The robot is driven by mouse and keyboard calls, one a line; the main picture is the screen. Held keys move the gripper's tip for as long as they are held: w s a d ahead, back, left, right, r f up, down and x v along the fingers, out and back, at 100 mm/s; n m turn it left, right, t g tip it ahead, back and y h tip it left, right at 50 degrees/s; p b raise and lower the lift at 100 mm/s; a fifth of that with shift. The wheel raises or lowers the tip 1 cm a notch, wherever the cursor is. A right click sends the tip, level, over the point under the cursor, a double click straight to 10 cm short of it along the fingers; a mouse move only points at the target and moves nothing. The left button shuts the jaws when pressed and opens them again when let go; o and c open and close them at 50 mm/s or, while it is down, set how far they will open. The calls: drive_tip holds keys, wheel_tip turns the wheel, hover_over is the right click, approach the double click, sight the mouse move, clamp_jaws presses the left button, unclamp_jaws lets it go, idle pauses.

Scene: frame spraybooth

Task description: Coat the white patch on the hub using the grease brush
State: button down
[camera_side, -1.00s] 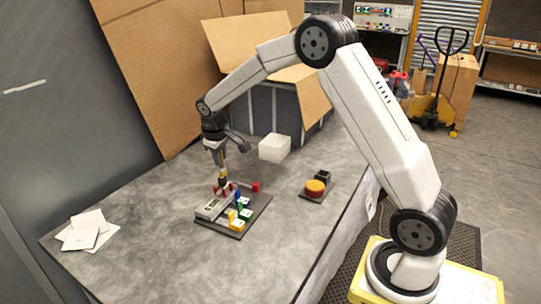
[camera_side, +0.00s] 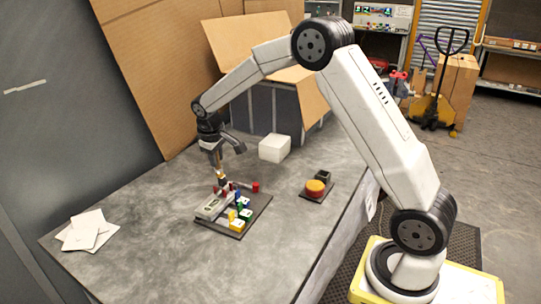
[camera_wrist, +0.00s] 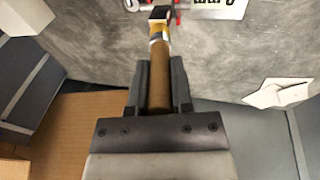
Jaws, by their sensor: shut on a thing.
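My gripper (camera_side: 214,146) is shut on the brown handle of the grease brush (camera_wrist: 159,62). In the wrist view the jaws (camera_wrist: 160,85) grip the handle from both sides, with a pale ferrule, a yellow band and a dark tip beyond. In the side view the brush (camera_side: 221,175) points down, slightly tilted, at the far part of a dark board (camera_side: 252,212). The board carries a grey labelled unit (camera_side: 211,207) and several red, blue, green and yellow pieces, some with white faces. I cannot tell which piece is the hub, or whether the tip touches anything.
A small dark plate with an orange disc (camera_side: 315,188) and a dark cup (camera_side: 323,175) lies right of the board. A white block (camera_side: 275,147) stands behind. White papers (camera_side: 86,231) lie at the left. An open carton (camera_side: 290,80) stands at the back.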

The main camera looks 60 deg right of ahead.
drive_tip(key=shift+s+a, duration=0.3)
drive_tip(key=shift+s, duration=0.1)
idle(0.3)
drive_tip(key=shift+s+d+f, duration=0.1)
drive_tip(key=shift+s+d, duration=0.05)
drive_tip(key=shift+s, duration=0.15)
drive_tip(key=shift+s+d, duration=0.1)
drive_tip(key=shift+d, duration=0.2)
idle(0.4)
drive_tip(key=shift+d, duration=0.3)
drive_tip(key=shift+w, duration=0.45)
drive_tip(key=shift+r, duration=0.3)
drive_tip(key=v, duration=0.3)
drive_tip(key=d+v, duration=0.1)
drive_tip(key=v, duration=0.1)
drive_tip(key=shift+w+r, duration=0.3)
drive_tip(key=shift+r, duration=0.15)
idle(0.4)
idle(0.4)
